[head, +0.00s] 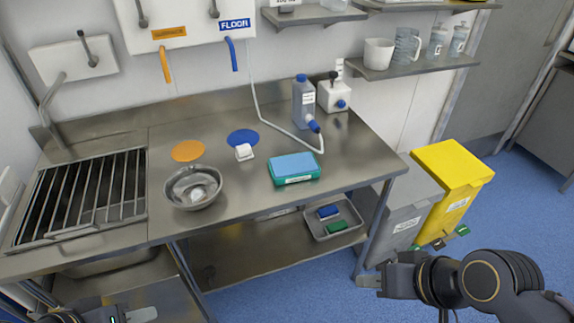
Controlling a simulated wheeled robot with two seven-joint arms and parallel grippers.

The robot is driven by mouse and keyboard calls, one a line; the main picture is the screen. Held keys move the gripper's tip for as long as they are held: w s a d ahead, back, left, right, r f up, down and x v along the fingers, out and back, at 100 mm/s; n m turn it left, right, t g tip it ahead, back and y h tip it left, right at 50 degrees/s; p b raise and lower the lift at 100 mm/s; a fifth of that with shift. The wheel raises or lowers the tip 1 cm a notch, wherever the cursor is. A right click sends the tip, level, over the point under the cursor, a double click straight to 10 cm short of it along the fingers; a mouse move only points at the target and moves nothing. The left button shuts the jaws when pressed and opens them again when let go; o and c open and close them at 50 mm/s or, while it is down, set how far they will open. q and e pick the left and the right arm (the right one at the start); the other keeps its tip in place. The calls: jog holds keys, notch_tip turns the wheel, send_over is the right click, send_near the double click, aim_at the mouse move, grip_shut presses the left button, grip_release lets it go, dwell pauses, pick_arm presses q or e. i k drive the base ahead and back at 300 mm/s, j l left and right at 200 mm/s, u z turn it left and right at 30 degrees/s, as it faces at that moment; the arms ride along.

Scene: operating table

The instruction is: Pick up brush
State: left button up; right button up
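I cannot pick out a brush with certainty. A tray (352,231) on the lower shelf holds a small blue block-like item (328,211) and a green one (337,227); either could be a brush, but they are too small to tell. My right gripper (369,281) is at the lower right, pointing left, in front of the table and apart from the tray; no held object shows. My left gripper (143,314) is at the bottom edge, mostly cut off. Whether either gripper is open or shut is unclear.
A grey bin (407,210) and a yellow bin (452,185) stand right of the table.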

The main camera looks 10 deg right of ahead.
aim_at(244, 152)
jog(key=j+z, duration=0.15)
jog(key=z, duration=0.25)
jog(key=i+j+z, duration=0.1)
jog(key=z, duration=0.35)
jog(key=j+z, duration=0.2)
jog(key=z, duration=0.2)
jog(key=j+z, duration=0.2)
jog(key=z, duration=0.2)
jog(key=j+z, duration=0.15)
jog(key=z, duration=0.3)
jog(key=k+j, duration=0.1)
jog(key=j, duration=0.25)
jog(key=k+j, duration=0.15)
jog(key=j, duration=0.25)
